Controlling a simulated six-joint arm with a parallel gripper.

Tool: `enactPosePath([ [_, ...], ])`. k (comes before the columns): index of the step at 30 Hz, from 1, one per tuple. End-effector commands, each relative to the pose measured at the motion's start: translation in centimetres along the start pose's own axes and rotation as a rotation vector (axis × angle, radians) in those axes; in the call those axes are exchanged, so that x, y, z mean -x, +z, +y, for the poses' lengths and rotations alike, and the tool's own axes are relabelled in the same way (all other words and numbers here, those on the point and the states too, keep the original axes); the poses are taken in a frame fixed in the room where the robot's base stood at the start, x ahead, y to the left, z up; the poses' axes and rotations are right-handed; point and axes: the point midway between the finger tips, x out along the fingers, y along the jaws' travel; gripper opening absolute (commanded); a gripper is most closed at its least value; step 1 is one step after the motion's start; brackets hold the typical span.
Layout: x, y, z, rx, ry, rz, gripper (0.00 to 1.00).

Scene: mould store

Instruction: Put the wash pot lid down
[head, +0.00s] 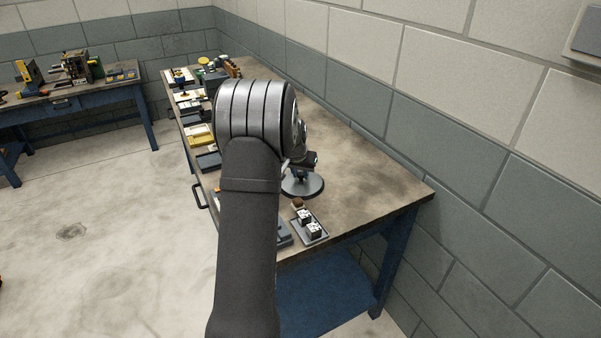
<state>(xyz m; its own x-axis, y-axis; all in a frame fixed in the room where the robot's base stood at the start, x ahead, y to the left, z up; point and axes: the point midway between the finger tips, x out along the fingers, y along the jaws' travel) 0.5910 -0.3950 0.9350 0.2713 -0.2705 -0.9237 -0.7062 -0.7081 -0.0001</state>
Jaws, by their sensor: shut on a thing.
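The wash pot lid appears as a dark grey round disc (303,187) in the head view, lying level over the bench just right of my arm. My gripper (301,174) is small and dark here, partly hidden behind my own arm. It points down at the middle of the disc and is shut on it. I cannot tell whether the disc touches the bench top or is slightly above it. I cannot make out the wash pot itself.
The wooden bench (375,180) has clear room right of the disc, up to the block wall. A small tray (316,238) with white blocks sits near the front edge. Several tools and trays line the left edge. Another bench (60,100) stands far left.

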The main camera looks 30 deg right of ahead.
Motion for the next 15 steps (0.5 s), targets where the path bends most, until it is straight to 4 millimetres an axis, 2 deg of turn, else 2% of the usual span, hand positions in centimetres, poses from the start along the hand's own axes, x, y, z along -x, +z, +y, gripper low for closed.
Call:
enactPosePath([
  [1, -0.09, 0.05, 0.01, 0.000, 0.000, 0.000, 0.28],
  [4, -0.06, 0.04, 0.01, 0.000, 0.000, 0.000, 0.46],
  [15, 0.51, -0.16, -0.01, 0.000, 0.000, 0.001, 0.46],
])
